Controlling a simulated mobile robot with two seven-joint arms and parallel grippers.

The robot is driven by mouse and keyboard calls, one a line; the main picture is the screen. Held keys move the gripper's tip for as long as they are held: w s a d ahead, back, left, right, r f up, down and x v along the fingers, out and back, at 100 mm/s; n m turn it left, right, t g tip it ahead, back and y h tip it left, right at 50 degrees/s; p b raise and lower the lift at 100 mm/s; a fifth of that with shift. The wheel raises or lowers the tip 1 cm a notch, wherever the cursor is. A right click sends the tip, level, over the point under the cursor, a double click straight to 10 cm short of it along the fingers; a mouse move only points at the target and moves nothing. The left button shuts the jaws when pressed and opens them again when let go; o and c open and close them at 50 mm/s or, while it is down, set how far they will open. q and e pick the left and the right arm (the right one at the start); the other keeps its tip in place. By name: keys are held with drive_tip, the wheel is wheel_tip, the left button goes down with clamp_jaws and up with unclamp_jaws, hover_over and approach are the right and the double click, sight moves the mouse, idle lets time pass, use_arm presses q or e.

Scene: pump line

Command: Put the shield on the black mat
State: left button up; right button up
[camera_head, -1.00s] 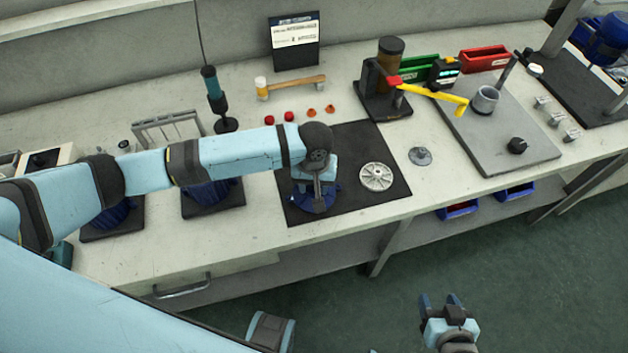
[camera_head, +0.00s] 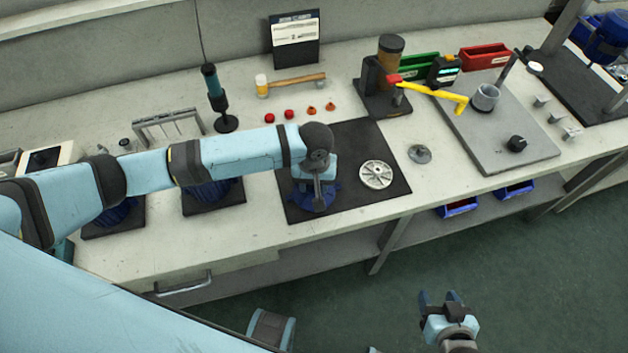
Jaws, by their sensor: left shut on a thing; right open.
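The black mat (camera_head: 354,203) lies near the front edge of the bench. My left gripper (camera_head: 316,190) points down over the left half of the mat. It is shut on the blue shield (camera_head: 313,203), which is at or just above the mat's surface; I cannot tell whether it touches. The gripper and wrist hide much of the shield. My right gripper (camera_head: 440,299) is open and empty, low over the floor in front of the bench.
A silver spoked disc (camera_head: 376,175) lies on the mat's right half, close to the shield. A small grey round part (camera_head: 419,154) sits right of the mat. Red and orange caps (camera_head: 289,114) and a hammer (camera_head: 295,84) lie behind. A press (camera_head: 386,88) stands behind right.

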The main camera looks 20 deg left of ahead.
use_arm(q)
drive_tip(key=shift+f, duration=0.3)
drive_tip(key=o, duration=1.3)
